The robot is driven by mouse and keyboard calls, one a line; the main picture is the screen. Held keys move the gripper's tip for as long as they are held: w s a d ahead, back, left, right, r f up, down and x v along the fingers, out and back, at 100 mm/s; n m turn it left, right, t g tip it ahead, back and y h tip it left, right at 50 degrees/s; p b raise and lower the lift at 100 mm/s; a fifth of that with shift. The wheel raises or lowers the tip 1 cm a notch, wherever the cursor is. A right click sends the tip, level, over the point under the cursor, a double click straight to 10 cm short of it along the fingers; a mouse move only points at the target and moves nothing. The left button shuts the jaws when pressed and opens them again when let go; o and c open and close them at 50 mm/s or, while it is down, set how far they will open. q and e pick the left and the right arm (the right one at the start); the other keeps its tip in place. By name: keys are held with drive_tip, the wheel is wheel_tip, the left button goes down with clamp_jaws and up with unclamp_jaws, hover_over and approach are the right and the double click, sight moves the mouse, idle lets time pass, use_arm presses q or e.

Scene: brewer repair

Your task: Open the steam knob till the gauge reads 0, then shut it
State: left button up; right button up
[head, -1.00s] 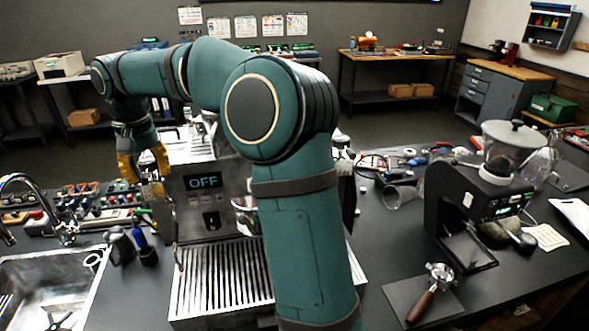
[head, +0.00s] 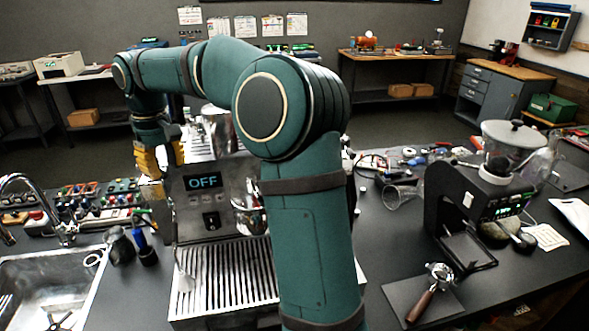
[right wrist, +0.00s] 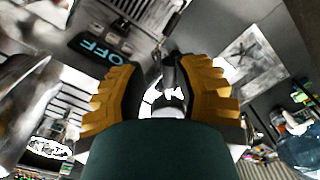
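The espresso machine (head: 205,205) stands in the middle of the counter, its display (head: 202,182) reading OFF. My right gripper (head: 162,164) is at the machine's upper left corner, fingers pointing down. In the right wrist view my right gripper (right wrist: 160,92) has its two yellow fingers spread apart. A dark, narrow part with a silvery piece (right wrist: 170,80) shows between them, with gaps on both sides; I cannot tell for sure that it is the steam knob. The display (right wrist: 98,47) shows there too. I cannot make out the gauge or its reading. My left gripper is out of view.
A sink with a tap (head: 45,285) lies at left, beside a dark cup and a blue-topped tool (head: 145,248).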

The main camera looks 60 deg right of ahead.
drive_tip(key=shift+w+d+n, duration=0.25)
drive_tip(key=shift+d+n, duration=0.55)
drive_tip(key=shift+n, duration=0.7)
drive_tip(key=shift+w+d+n, duration=0.25)
drive_tip(key=shift+d+n, duration=0.5)
drive_tip(key=shift+n, duration=0.75)
drive_tip(key=shift+w+d+n, duration=0.25)
drive_tip(key=shift+d+n, duration=0.55)
drive_tip(key=shift+n, duration=0.7)
idle(3.5)
